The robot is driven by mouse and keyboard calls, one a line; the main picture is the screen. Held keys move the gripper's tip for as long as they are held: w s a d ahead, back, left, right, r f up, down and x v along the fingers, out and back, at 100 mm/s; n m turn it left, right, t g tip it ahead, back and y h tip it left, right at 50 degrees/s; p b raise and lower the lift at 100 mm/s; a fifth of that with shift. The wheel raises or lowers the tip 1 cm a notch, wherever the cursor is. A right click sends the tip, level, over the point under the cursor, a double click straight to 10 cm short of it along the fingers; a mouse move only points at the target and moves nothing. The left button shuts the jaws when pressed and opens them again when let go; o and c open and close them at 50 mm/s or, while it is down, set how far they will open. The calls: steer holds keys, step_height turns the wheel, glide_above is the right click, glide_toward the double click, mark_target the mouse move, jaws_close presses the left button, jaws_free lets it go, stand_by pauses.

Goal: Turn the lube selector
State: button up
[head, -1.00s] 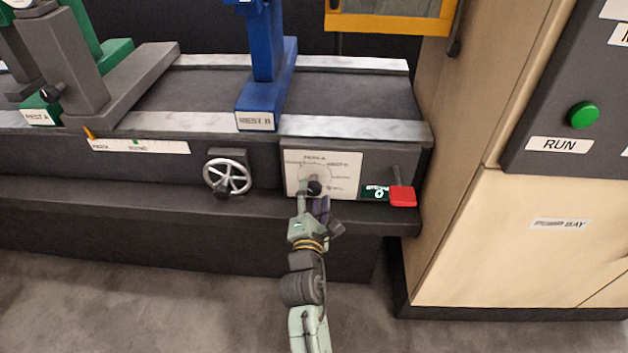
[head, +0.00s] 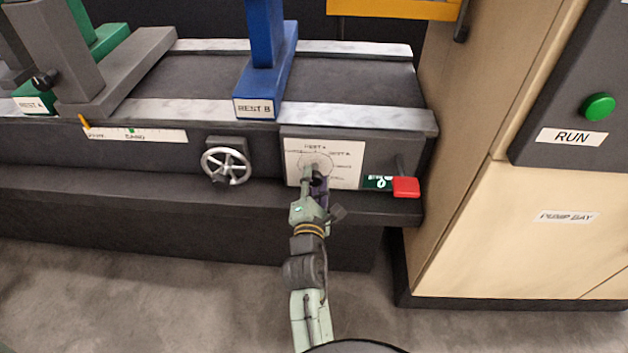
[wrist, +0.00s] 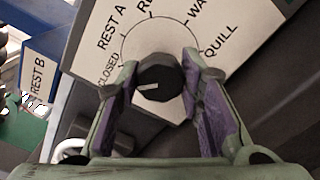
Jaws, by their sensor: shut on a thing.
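The lube selector is a dark round knob (wrist: 160,84) with a white pointer mark, on a white dial plate (head: 346,154). In the wrist view the plate carries the labels CLOSED, REST A, one cut-off label starting RE, WAY and QUILL. The pointer mark faces left, nearest to CLOSED. My gripper (wrist: 160,72) is shut on the knob, with a purple pad on each side of it. In the head view my gripper (head: 317,180) is at the plate's lower middle and mostly hides the knob.
A handwheel (head: 227,166) is left of the plate. A red block (head: 405,187) and a small green sign (head: 378,182) are close on its right. A beige cabinet (head: 500,230) stands at the right. Blue REST B (head: 262,90) is above on the bed. Open floor lies in front.

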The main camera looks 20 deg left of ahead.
steer(key=c, duration=0.3)
steer(key=shift+c, duration=0.2)
